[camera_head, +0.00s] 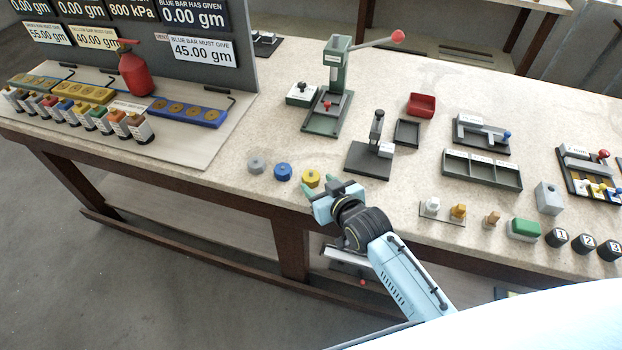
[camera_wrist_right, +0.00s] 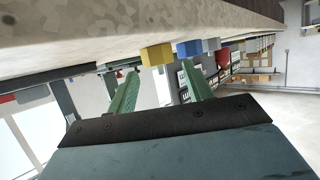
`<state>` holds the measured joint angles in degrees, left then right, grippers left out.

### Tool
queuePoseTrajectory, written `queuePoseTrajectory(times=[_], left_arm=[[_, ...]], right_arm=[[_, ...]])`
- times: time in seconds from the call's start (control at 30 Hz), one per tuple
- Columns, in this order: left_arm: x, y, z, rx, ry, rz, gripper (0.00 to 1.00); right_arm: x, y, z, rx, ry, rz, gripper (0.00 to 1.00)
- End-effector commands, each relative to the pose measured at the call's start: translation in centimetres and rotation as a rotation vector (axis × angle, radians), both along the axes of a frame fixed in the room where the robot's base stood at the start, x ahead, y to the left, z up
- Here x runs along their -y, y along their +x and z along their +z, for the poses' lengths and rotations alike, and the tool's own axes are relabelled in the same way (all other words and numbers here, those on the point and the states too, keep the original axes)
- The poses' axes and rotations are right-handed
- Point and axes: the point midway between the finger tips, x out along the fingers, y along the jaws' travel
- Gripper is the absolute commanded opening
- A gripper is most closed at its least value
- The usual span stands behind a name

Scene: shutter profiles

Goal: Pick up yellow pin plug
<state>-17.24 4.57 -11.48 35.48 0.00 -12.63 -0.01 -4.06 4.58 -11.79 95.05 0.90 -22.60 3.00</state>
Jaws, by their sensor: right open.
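A yellow plug (camera_head: 311,178), short with a knob on top, stands near the front edge of the table. It also shows as a yellow block in the right wrist view (camera_wrist_right: 157,54). My right gripper (camera_head: 321,189) is open at the table's front edge, just in front of the yellow plug. In the right wrist view, its two green fingers (camera_wrist_right: 161,72) are spread and the yellow plug appears between and beyond their tips, with nothing held. Whether a finger touches it I cannot tell. My left gripper is not in view.
A blue plug (camera_head: 283,172) and a grey plug (camera_head: 256,165) stand in a row to the left of the yellow one. A dark stand (camera_head: 368,162) is close behind on the right.

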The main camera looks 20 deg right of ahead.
Motion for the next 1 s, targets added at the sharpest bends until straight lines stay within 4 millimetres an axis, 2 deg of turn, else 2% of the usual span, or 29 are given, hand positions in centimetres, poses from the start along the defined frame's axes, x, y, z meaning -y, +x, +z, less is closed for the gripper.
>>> queuePoseTrajectory(times=[0.17,0.5,0.83,1.0], left_arm=[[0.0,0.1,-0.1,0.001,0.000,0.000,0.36],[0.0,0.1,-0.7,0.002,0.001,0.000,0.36],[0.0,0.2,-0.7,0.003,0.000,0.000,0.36],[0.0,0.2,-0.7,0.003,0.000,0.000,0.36]], right_arm=[[-0.2,0.9,-0.3,0.000,0.000,0.000,0.51],[-0.8,4.8,-1.8,-0.001,0.000,0.000,0.51],[-0.9,5.2,-1.9,0.000,0.000,0.000,0.51],[-0.8,5.2,-1.9,-0.001,0.000,0.000,0.29]])
